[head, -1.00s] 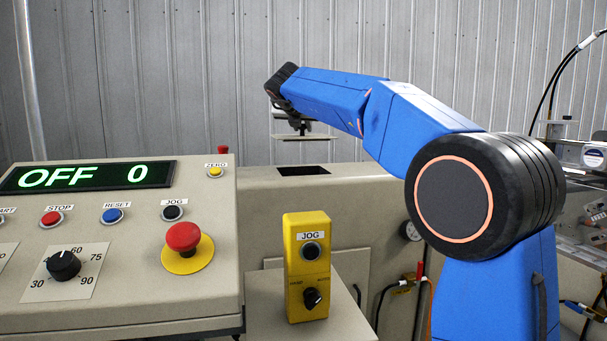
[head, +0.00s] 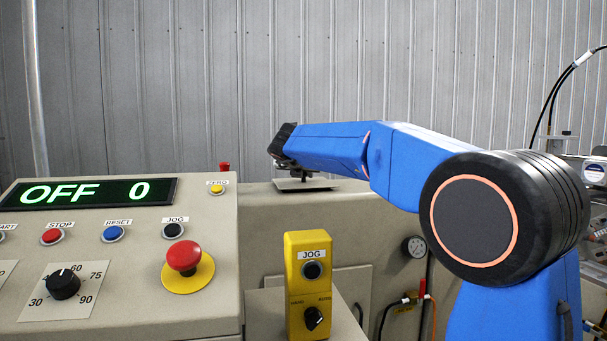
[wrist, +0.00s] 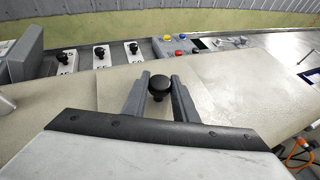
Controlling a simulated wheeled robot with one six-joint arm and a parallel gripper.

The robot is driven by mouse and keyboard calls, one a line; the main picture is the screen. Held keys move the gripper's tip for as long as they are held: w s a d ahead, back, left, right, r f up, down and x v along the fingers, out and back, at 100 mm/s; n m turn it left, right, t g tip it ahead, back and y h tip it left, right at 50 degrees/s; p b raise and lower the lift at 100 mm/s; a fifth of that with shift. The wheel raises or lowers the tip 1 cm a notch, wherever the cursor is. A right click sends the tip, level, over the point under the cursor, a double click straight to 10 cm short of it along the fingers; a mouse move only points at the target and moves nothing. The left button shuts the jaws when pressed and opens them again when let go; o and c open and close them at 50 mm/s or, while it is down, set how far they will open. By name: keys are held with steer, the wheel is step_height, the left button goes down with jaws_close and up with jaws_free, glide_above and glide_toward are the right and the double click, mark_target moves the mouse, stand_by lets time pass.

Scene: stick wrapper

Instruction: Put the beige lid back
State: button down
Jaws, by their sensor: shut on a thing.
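The beige lid (head: 312,185) is a flat thin plate, seen nearly edge-on at the machine's top deck (head: 362,191). Its black knob (wrist: 159,85) stands between my gripper's fingers in the wrist view. My gripper (head: 296,174) is shut on the knob, above the plate. The wrist view also shows the gripper (wrist: 159,92) and the lid's beige face (wrist: 115,85) close to the deck surface. The opening in the deck does not show now. I cannot tell whether the lid is fully seated or slightly above the deck.
The control panel with its red emergency button (head: 184,257) stands at the left. A yellow JOG box (head: 308,285) stands in front. In the wrist view, several black knobs on white plates (wrist: 101,54) and a row of coloured buttons (wrist: 181,45) lie beyond the deck.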

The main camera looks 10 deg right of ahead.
steer(key=shift+f, duration=0.5)
steer(key=c, duration=1.4)
jaws_free()
steer(key=shift+c, duration=0.2)
steer(key=shift+r, duration=0.3)
steer(key=v, duration=1.2)
steer(key=shift+r, duration=0.25)
